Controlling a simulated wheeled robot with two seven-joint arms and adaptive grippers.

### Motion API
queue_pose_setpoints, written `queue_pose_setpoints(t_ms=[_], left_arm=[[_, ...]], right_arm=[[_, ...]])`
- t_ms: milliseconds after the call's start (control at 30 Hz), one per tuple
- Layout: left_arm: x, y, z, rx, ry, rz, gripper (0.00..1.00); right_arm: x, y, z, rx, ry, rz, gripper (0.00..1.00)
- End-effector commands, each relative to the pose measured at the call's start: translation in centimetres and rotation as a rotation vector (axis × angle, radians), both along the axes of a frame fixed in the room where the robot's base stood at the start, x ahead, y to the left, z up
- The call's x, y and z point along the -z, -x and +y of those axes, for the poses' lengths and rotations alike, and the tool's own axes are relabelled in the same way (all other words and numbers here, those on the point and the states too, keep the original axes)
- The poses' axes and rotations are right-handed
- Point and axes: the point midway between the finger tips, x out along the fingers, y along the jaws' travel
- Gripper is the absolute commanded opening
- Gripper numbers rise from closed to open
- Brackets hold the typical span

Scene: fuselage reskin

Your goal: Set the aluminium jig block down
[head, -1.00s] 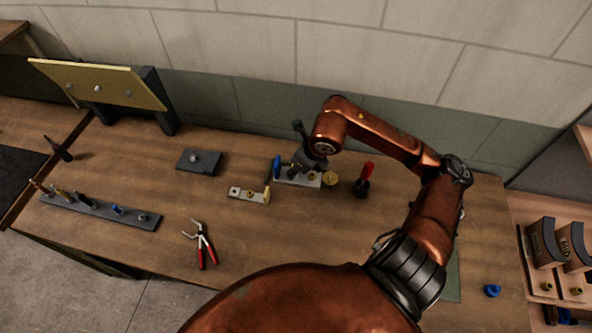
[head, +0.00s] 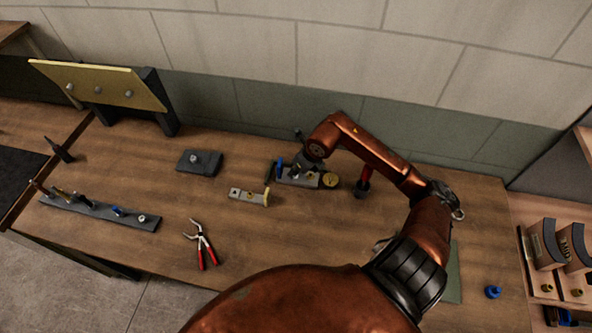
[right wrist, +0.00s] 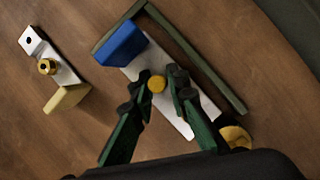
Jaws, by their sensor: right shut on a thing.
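The block lies within a dark green L-shaped fence (right wrist: 200,67). I cannot tell whether its underside touches the table. My left gripper is not in view.
A smaller metal bracket (head: 248,196) lies left of the block. A red-handled tool (head: 364,180) stands close on its right. Pliers (head: 202,245), a dark plate (head: 199,162) and a tool rack (head: 100,211) are farther left. The front middle of the table is clear.

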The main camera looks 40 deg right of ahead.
Motion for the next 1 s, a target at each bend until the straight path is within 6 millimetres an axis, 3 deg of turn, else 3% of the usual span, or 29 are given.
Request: queue_pose_setpoints(t_ms=[167,200,433,767,1000], left_arm=[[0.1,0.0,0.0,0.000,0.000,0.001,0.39],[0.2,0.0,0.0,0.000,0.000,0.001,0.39],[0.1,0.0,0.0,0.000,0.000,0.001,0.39],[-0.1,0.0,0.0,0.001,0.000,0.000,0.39],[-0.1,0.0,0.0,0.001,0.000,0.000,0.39]], right_arm=[[0.0,-0.1,0.0,-0.001,0.000,-0.002,0.00],[0.1,0.0,0.0,0.000,0.000,0.000,0.16],[0.0,0.0,0.0,0.000,0.000,0.000,0.31],[-0.2,0.0,0.0,0.000,0.000,-0.001,0.32],[-3.3,1.2,-0.4,-0.001,0.004,-0.003,0.32]])
